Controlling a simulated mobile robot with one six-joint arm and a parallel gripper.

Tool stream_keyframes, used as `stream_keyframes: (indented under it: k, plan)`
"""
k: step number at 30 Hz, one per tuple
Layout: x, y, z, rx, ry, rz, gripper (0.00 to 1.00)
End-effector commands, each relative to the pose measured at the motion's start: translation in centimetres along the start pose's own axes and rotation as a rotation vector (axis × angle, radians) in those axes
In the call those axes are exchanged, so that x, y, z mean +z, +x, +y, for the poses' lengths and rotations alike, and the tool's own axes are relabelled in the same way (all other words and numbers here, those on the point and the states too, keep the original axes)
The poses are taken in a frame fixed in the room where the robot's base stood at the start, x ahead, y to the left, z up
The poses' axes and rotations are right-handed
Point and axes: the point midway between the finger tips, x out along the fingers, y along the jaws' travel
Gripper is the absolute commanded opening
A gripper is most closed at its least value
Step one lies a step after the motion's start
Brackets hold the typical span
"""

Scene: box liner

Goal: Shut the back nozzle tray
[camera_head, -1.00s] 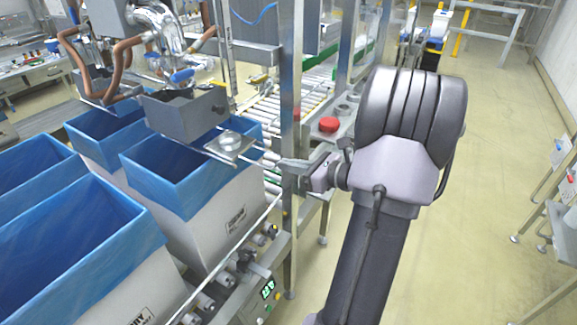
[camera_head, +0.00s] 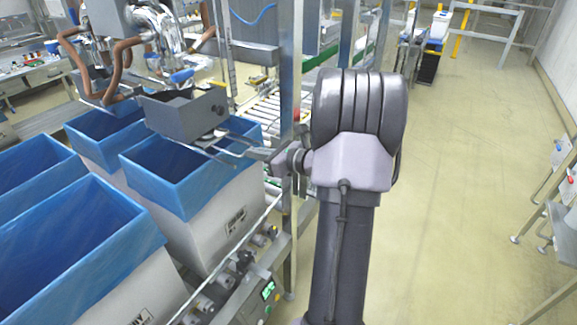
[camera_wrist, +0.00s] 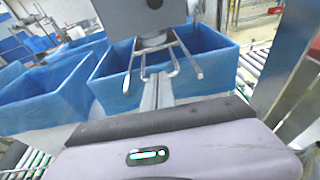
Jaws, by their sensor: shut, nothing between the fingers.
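The back nozzle tray (camera_head: 211,137) is a small metal plate with a round cup, on two thin rails. It now sits tucked under the grey nozzle box (camera_head: 186,115), above the blue-lined box at the back right. In the wrist view the tray's round part (camera_wrist: 155,42) shows just below the grey housing, with the rails sticking out towards me. My gripper (camera_head: 250,149) is shut and empty, reaching from the right with its tips at or close to the tray's front. Its fingers (camera_wrist: 159,88) point at the tray in the wrist view. Contact is unclear.
Blue-lined boxes (camera_head: 190,165) stand below and left. A metal upright post (camera_head: 289,90) rises close to my wrist. A roller conveyor (camera_head: 262,108) lies behind it. The floor (camera_head: 470,200) at right is open.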

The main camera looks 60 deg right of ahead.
Motion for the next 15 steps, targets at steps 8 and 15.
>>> stream_keyframes:
  k: [8,15]
  plan:
    - [1.1,4.6,0.2,0.002,-0.001,0.000,0.00]
    - [1.5,6.3,0.2,0.000,0.000,0.000,0.00]
